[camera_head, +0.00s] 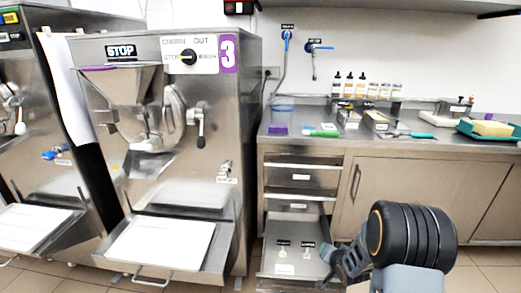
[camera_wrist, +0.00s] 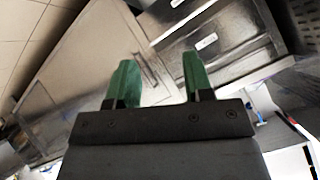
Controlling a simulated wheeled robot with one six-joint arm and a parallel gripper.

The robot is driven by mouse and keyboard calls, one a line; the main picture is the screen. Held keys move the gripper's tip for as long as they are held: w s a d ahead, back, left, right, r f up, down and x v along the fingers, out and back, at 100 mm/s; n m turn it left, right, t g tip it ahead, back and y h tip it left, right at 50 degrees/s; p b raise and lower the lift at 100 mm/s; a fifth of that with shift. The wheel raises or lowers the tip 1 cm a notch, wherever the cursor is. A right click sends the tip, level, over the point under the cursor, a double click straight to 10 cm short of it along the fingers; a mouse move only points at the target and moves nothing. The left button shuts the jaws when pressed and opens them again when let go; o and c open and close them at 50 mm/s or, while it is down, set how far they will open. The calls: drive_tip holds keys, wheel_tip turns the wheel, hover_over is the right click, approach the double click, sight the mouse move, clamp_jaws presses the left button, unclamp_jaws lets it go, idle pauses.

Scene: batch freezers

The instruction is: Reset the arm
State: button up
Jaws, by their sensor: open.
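My gripper (camera_head: 345,262) is at the lower right of the head view, in front of the cabinets, beside an open bottom drawer (camera_head: 293,262). In the wrist view my gripper (camera_wrist: 155,85) shows two green fingertips set well apart, with nothing between them. The wrist picture is tilted; cabinet doors and drawer fronts lie beyond the fingers. My dark arm joint (camera_head: 412,236) hides part of the cabinet and floor in the head view.
Batch freezer number 3 (camera_head: 165,150) stands left of the drawers, with a white tray (camera_head: 160,242) jutting out in front. The steel counter (camera_head: 400,148) carries bottles (camera_head: 349,86), tools and a yellow sponge (camera_head: 492,127). Tiled floor (camera_head: 490,265) is free at the lower right.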

drive_tip(key=s+a+r+n+g+h+p, duration=0.15)
drive_tip(key=s+r+p, duration=0.35)
drive_tip(key=r, duration=0.7)
drive_tip(key=s+a+r+n+g+p, duration=0.15)
drive_tip(key=s+r+p, duration=0.3)
drive_tip(key=r, duration=0.75)
drive_tip(key=s+a+r+n+g+p, duration=0.1)
drive_tip(key=s+a+r+g+p, duration=0.1)
drive_tip(key=s+r, duration=0.4)
drive_tip(key=s+a+r+n+g+y+p, duration=0.1)
drive_tip(key=s+a+r+n+g+p, duration=0.1)
drive_tip(key=s+r, duration=0.4)
drive_tip(key=shift+s+a+p, duration=0.75)
drive_tip(key=shift+s+p, duration=0.15)
drive_tip(key=shift+s, duration=0.1)
